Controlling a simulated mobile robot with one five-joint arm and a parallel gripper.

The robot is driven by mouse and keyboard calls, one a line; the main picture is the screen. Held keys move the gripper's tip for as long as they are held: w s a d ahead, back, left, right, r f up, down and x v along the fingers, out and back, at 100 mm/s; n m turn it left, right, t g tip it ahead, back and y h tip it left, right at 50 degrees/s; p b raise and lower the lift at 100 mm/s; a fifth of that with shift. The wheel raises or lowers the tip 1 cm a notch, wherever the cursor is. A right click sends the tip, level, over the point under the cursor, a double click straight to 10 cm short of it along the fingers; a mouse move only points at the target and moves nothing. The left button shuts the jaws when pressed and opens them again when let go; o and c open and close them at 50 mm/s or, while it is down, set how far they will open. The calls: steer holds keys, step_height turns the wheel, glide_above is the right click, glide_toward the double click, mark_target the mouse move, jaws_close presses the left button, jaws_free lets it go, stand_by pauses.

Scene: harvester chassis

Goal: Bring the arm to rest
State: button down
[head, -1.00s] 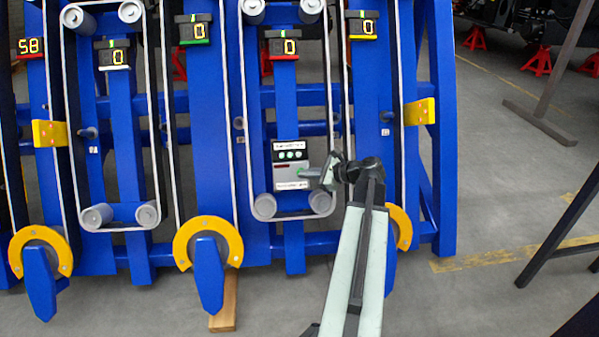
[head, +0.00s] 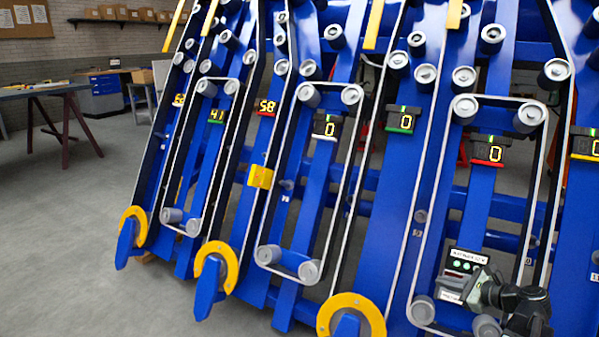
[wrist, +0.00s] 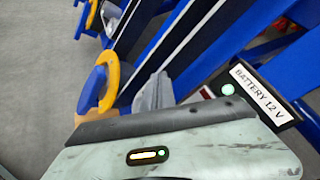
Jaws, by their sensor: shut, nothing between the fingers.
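My gripper (head: 474,289) is at the lower right of the head view, in front of the blue chassis (head: 397,190). It is shut with nothing in it. It overlaps the lower part of the battery box (head: 463,265), which has a white label and green lights; I cannot tell whether they touch. My dark wrist joint shows right of the gripper. In the wrist view, the pale gripper body fills the bottom, and a grey finger (wrist: 155,92) points up. The box's label there reads "BATTERY 12 V" (wrist: 262,95), close on the right.
Rollers, belts and number displays (head: 324,126) cover the chassis. Yellow half-rings (head: 352,304) with blue feet stick out along its bottom. A workbench (head: 45,92) and a blue cabinet (head: 104,93) stand at the far left. The grey floor (head: 80,230) at the left is clear.

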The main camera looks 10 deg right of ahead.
steer(key=w+a+r+n+g+y+p, duration=0.1)
steer(key=w+a+n+g+p, duration=0.15)
steer(key=a, duration=0.75)
steer(key=w+a+n+g+y+p, duration=0.1)
steer(key=w+a+n, duration=0.15)
steer(key=a, duration=0.75)
steer(key=w+a+r+n+g+y+p, duration=0.15)
steer(key=w+a, duration=0.25)
steer(key=a, duration=0.6)
steer(key=s+a+f+n+g+h+p, duration=0.2)
steer(key=s+a+n+g, duration=0.15)
steer(key=a+n, duration=0.4)
steer(key=s+a+f+n+g+h+p, duration=0.2)
steer(key=s+a+n+g+h+p, duration=0.15)
steer(key=a+n, duration=0.35)
steer(key=s+d+f+n+h, duration=0.2)
steer(key=s+d+n+h, duration=0.15)
steer(key=d+n, duration=0.2)
step_height(320, 180, up, 38)
steer(key=p, duration=3.7)
steer(key=shift+d+r+y, duration=0.15)
steer(key=shift+d+y, duration=0.05)
steer(key=shift+y, duration=0.25)
